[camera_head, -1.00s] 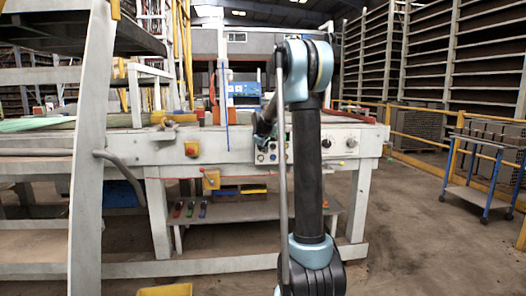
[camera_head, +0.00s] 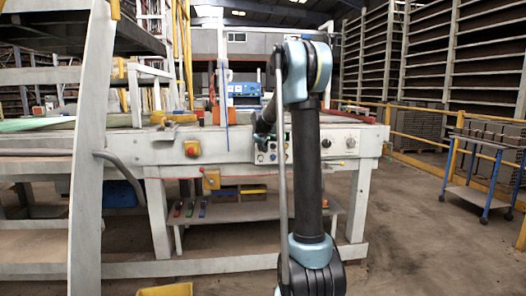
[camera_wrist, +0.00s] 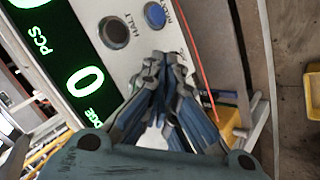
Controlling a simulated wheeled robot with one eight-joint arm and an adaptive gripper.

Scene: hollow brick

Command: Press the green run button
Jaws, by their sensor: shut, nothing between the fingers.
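The control panel (camera_wrist: 120,75) fills the upper left of the wrist view, tilted. It has a display with green digits (camera_wrist: 85,82), a dark round button marked HALT (camera_wrist: 114,32) and a blue button (camera_wrist: 155,15). My gripper (camera_wrist: 165,62) is shut and empty, its fingertips over the panel's edge area, just below the HALT and blue buttons in the picture. I cannot tell if it touches the panel. No green button shows clearly; the fingers may cover it. In the head view, the panel (camera_head: 268,157) sits on the bench front, partly behind my arm.
A blue-framed trolley (camera_head: 485,165) and yellow rails stand at the right. In the wrist view, a yellow object (camera_wrist: 228,120) lies right of the fingers.

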